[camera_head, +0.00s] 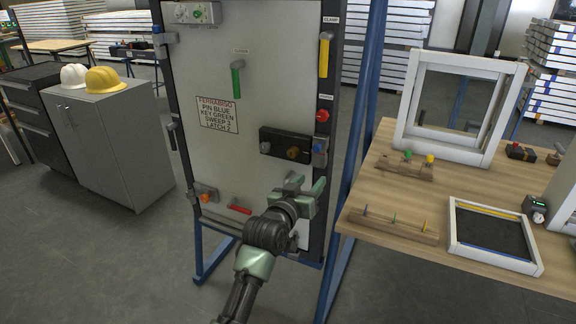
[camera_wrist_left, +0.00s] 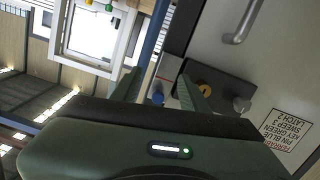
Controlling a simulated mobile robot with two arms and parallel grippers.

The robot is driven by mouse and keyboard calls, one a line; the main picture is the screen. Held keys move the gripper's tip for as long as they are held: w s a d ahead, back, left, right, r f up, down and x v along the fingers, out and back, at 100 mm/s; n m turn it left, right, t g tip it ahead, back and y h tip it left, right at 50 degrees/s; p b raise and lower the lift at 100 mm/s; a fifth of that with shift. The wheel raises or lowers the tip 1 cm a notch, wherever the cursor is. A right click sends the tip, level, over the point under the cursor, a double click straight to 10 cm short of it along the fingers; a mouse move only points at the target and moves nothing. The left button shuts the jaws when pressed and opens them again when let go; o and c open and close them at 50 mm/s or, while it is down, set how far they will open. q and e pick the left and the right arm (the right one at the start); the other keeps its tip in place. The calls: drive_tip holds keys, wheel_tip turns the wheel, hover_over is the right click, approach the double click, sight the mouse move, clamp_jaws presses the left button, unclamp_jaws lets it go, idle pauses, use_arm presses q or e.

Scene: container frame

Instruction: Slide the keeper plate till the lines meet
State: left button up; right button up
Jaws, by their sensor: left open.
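A grey panel (camera_head: 270,80) stands upright in a blue frame. A dark lock box (camera_head: 285,144) with a brass knob is on its right side. A small blue-and-grey piece (camera_head: 319,150), which may be the keeper plate, sits at the panel's right edge beside the box. My left gripper (camera_head: 304,187) is open and empty, in front of the panel just below them. In the left wrist view the blue piece (camera_wrist_left: 157,94) shows between the open fingers, with the dark box (camera_wrist_left: 222,88) beside it. I cannot make out the alignment lines or tell whether a finger touches anything.
A wooden table (camera_head: 385,205) on the right bears a white frame (camera_head: 483,150), a peg strip (camera_head: 395,224) and a tray (camera_head: 452,235). Green (camera_head: 236,80) and yellow (camera_head: 324,56) handles are higher on the panel. A grey cabinet (camera_head: 115,140) stands left.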

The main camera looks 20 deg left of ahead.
use_arm(q)
drive_tip(key=t, duration=0.1)
approach(316, 150)
drive_tip(key=w, duration=0.8)
drive_tip(key=shift+w+d, duration=0.1)
drive_tip(key=shift+w, duration=0.15)
clamp_jaws()
drive_tip(key=shift+f, duration=0.15)
idle(0.8)
